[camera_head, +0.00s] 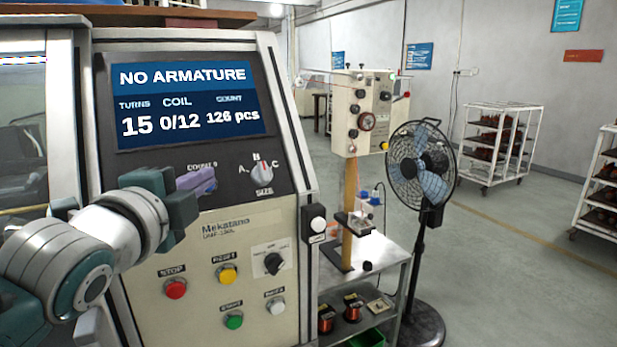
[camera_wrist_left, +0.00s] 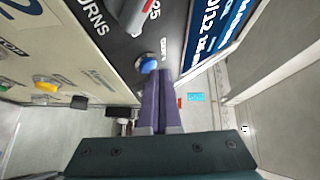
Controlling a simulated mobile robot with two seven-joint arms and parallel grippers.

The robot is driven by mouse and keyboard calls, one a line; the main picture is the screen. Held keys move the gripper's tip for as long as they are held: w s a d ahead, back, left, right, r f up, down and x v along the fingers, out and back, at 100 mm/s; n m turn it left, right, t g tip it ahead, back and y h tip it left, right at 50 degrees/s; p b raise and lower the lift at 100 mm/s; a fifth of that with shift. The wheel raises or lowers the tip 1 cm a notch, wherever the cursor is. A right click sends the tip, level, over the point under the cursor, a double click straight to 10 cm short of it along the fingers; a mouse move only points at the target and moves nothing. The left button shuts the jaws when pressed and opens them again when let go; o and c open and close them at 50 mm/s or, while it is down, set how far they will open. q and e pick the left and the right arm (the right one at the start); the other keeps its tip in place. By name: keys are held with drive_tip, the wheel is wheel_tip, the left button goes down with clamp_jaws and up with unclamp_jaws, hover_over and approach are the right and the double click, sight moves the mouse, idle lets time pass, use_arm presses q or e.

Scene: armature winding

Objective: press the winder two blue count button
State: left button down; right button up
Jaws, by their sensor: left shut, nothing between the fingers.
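The winder's dark control panel (camera_head: 240,165) faces me, with a screen (camera_head: 190,103) reading "NO ARMATURE", turns 15, coil 0/12, count 126 pcs. My left gripper (camera_head: 210,180) is in front of the panel just under the count label, its purple fingers shut and empty. In the left wrist view the blue count button (camera_wrist_left: 148,65) shows beside the fingertips (camera_wrist_left: 165,76); I cannot tell whether they touch it. In the head view the fingers hide the button. My right gripper is not in view.
The size knob (camera_head: 262,170) is right of the fingers. Below are the red stop button (camera_head: 175,288), a yellow button (camera_head: 228,274), a green button (camera_head: 233,320) and a white button (camera_head: 276,305). A fan (camera_head: 422,165) and a rack (camera_head: 500,145) stand to the right.

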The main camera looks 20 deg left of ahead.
use_arm(q)
drive_tip(key=shift+f, duration=0.1)
idle(0.5)
drive_tip(key=shift+w+a+f, duration=0.15)
drive_tip(key=shift+w+a, duration=0.05)
drive_tip(key=shift+a, duration=0.1)
drive_tip(key=shift+s+d+r, duration=0.2)
drive_tip(key=shift+d, duration=0.05)
idle(0.3)
drive_tip(key=s+d+r+p, duration=0.3)
drive_tip(key=p, duration=0.2)
drive_tip(key=shift+d+r, duration=0.3)
drive_tip(key=shift+d, duration=0.1)
